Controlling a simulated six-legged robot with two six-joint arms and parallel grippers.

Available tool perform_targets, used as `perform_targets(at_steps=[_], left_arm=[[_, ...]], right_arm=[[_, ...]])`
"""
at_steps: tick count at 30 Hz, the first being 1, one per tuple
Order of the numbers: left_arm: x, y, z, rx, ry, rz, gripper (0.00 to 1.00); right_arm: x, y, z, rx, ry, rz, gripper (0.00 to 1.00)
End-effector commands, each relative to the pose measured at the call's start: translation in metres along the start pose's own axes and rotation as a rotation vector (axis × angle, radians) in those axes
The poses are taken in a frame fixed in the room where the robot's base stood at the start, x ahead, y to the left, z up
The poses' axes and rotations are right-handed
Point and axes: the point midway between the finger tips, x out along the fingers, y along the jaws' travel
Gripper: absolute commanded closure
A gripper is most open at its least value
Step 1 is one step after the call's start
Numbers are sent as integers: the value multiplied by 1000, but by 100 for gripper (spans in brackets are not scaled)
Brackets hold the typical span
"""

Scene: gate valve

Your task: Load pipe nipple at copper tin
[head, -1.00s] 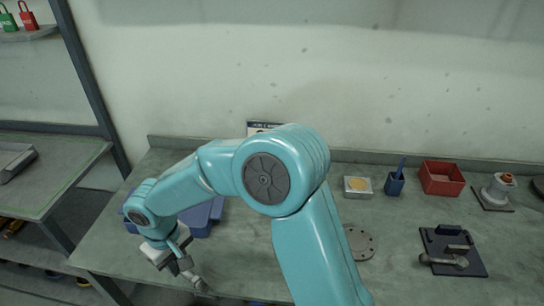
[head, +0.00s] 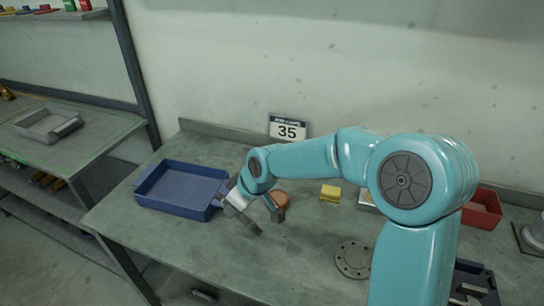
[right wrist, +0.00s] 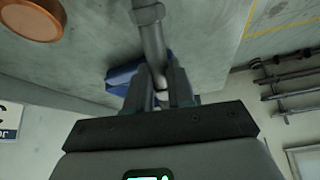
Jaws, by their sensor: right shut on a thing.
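The copper tin (head: 281,198) is a round, copper-coloured thing on the bench, partly hidden behind my right gripper (head: 262,218). It also shows at the upper left of the right wrist view (right wrist: 32,18). My right gripper is shut on a grey, rod-like pipe nipple (right wrist: 148,32), which sticks out past the fingers (right wrist: 161,92). In the head view the gripper is just in front of the tin and right of the blue tray. Whether the nipple touches anything is not clear. My left gripper is not in view.
A blue tray (head: 150,189) stands at the bench's left end. A yellow block (head: 330,192), a grey flange (head: 353,259) and a red bin (head: 484,211) lie to the right. A "35" sign (head: 288,129) stands at the back. The bench front left is clear.

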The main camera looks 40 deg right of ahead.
Motion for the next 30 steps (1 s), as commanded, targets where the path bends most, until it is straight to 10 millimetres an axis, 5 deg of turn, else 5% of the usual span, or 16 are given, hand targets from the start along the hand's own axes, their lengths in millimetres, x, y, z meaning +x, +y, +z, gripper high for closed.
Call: perform_targets(at_steps=[7,12,15,20,30], left_arm=[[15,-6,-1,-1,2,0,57],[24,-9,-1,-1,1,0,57],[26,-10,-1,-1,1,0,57],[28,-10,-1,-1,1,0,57],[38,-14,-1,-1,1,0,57]], right_arm=[[-19,63,-18,-94,218,-71,100],[-50,121,-27,-136,389,-117,100],[-63,138,-30,-136,440,-127,100],[-67,147,-28,-135,465,-133,100],[-35,148,-9,-135,464,-134,100]])
